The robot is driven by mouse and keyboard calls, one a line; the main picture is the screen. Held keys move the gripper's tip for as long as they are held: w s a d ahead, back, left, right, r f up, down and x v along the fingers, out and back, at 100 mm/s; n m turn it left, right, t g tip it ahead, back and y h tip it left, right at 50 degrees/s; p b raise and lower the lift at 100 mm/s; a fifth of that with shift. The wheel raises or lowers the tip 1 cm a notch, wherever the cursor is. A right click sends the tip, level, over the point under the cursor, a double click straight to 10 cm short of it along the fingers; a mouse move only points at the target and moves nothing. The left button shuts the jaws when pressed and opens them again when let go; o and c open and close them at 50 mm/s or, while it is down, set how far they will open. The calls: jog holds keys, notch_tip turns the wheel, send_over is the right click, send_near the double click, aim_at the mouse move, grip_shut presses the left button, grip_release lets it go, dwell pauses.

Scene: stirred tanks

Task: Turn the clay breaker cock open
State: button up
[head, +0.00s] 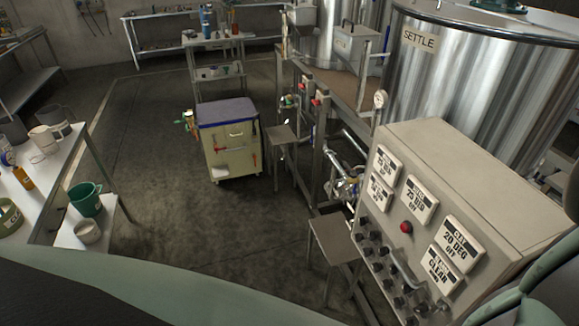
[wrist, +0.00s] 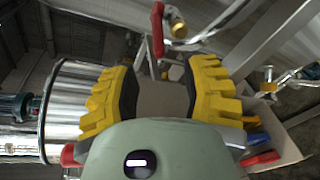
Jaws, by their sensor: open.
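My gripper (wrist: 161,85) is open in the wrist view, its yellow fingers with dark pads spread apart and nothing held between them. A cock with a red lever (wrist: 157,28) and a brass-coloured end (wrist: 178,27) shows just beyond the fingertips, at the top of the view. The gripper is apart from it as far as I can see. No readable label shows on it, so I cannot tell if it is the clay breaker cock. In the head view, small red fittings (head: 317,102) sit on the frame by the tanks. My gripper is not visible there.
A control box (head: 480,165) with CLAY and other plates stands at the right, before a steel tank (head: 480,70) marked SETTLE. A small stand (head: 333,240), a tool cart (head: 229,150) and a left bench (head: 50,190) surround open floor. In the wrist view, a steel tank (wrist: 75,90) is left.

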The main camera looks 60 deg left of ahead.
jog(key=p+x, duration=0.3)
jog(key=x, duration=0.3)
jog(key=shift+d+r, duration=0.1)
jog(key=shift+d, duration=0.05)
jog(key=shift+w+f, duration=0.25)
jog(key=shift+w, duration=0.4)
grip_shut()
